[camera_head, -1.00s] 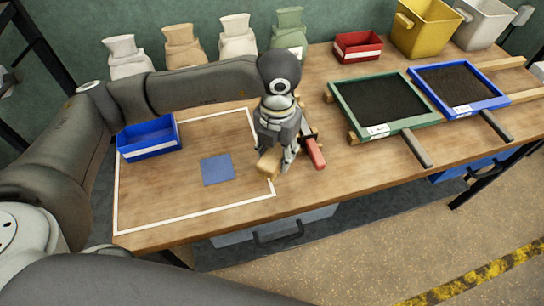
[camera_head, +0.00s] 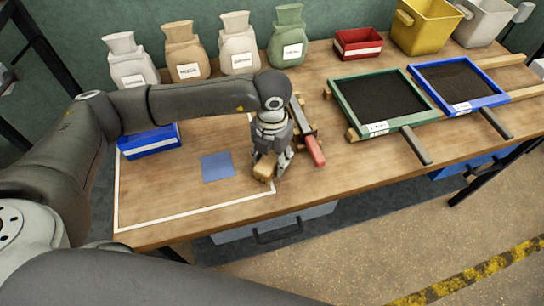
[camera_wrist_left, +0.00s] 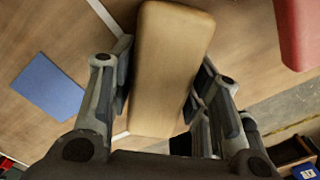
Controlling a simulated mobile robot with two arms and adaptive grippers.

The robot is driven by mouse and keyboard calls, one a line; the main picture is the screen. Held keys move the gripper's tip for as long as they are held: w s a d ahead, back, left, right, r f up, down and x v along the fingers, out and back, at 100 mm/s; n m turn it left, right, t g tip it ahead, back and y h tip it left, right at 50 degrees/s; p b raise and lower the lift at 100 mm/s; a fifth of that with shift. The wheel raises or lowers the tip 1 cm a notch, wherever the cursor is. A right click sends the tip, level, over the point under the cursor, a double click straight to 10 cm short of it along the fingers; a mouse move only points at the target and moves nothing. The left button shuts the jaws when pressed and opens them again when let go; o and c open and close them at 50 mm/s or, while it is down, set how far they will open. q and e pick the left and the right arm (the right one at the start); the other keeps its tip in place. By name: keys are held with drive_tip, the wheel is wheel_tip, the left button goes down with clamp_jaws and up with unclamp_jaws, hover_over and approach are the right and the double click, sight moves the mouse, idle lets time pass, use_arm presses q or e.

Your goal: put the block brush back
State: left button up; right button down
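The block brush (camera_head: 263,170) shows as a pale wooden block near the front right of the white outlined area, beside the bench edge. In the left wrist view the block brush (camera_wrist_left: 168,70) lies lengthwise between my fingers, its smooth wooden top facing the camera; any bristles are hidden. My left gripper (camera_head: 272,167) points down at it, and in the wrist view the gripper (camera_wrist_left: 166,75) has a finger against each long side. I cannot tell how far the brush is above the bench. My right gripper is not in view.
A blue square (camera_head: 217,167) lies left of the brush. A red-handled tool (camera_head: 315,150) lies close to its right. A blue bin (camera_head: 148,140) stands at the left. Green (camera_head: 385,130) and blue (camera_head: 465,108) framed trays stand at right. Sacks (camera_head: 238,45) line the back.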

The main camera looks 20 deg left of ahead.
sight(272, 155)
use_arm(q)
drive_tip(key=shift+o, duration=1.3)
drive_tip(key=shift+r, duration=0.1)
drive_tip(key=shift+r+p, duration=0.2)
drive_tip(key=shift+p, duration=0.1)
wheel_tip(272, 155, up, 12)
drive_tip(key=b, duration=0.1)
